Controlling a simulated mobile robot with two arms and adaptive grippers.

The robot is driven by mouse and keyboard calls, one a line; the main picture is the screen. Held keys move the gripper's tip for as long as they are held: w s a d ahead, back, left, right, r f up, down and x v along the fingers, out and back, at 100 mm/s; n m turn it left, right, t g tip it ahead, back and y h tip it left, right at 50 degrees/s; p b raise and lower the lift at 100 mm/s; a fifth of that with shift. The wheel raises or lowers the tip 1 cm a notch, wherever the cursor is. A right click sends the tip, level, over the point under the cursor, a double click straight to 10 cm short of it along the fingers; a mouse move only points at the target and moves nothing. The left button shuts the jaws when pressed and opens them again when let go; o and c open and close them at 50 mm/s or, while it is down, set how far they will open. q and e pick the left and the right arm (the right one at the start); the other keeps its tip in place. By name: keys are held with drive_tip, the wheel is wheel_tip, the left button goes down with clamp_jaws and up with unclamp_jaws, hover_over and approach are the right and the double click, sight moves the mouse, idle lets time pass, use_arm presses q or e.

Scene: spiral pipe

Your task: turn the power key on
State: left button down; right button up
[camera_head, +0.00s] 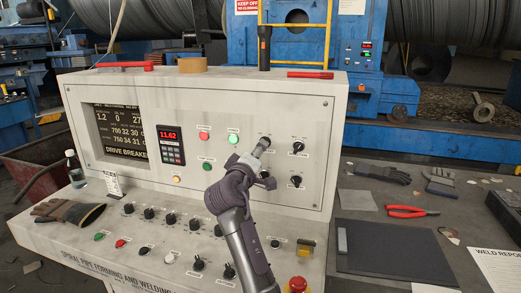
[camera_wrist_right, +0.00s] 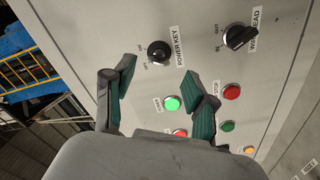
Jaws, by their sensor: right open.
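The power key (camera_wrist_right: 159,53) is a round black switch on the light grey panel, with a "POWER KEY" label beside it in the right wrist view. Small position marks sit around it, but I cannot tell which one it points at. My right gripper (camera_wrist_right: 159,74) is open, its two green-padded fingers apart, with the key showing just beyond the gap between the fingertips. I cannot tell whether either finger touches it. In the head view my right arm rises from below, and the gripper partly covers the panel around the key. My left gripper is not in view.
A black work-head selector (camera_wrist_right: 239,36) is right of the key. A lit green button (camera_wrist_right: 172,103) and a red stop button (camera_wrist_right: 231,91) are close to the fingers. The sloped desk holds several knobs and a red emergency button (camera_head: 298,284). Gloves (camera_head: 68,211) lie at its left.

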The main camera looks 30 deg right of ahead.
drive_tip(key=v, duration=0.7)
drive_tip(key=shift+s+a, duration=0.15)
drive_tip(key=shift+s, duration=0.1)
